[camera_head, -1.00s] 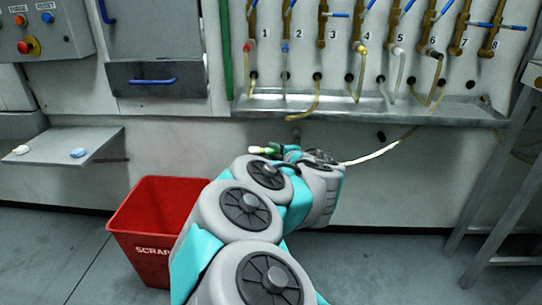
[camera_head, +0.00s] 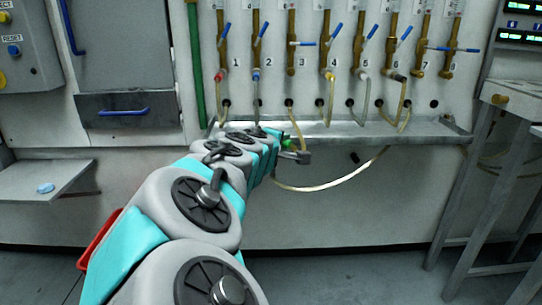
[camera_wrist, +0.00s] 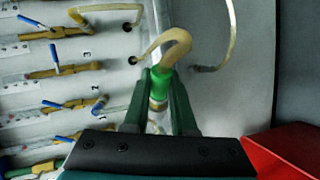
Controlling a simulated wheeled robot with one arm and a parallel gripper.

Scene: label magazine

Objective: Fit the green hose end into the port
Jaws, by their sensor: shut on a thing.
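My gripper (camera_wrist: 165,103) is shut on the green hose end (camera_wrist: 160,88) in the wrist view; a pale tip shows between the dark green fingers. A yellowish hose (camera_wrist: 166,46) loops above the grip. In the head view, the green hose end (camera_head: 289,142) shows at the end of my arm, near the tray's front edge, partly hidden. My gripper there (camera_head: 283,147) is mostly hidden. Brass valves numbered 1 to 8 hang on the wall; valve 3 (camera_head: 291,62) shows no hose on its lower outlet. The valves are apart from the held end.
A metal tray (camera_head: 430,130) runs under the valves. Hoses hang from valves 1, 2, 4, 5 and 6. A pale hose (camera_head: 335,183) sags below the tray. A red bin (camera_head: 93,245) stands left of my arm, a metal stand (camera_head: 485,190) at the right.

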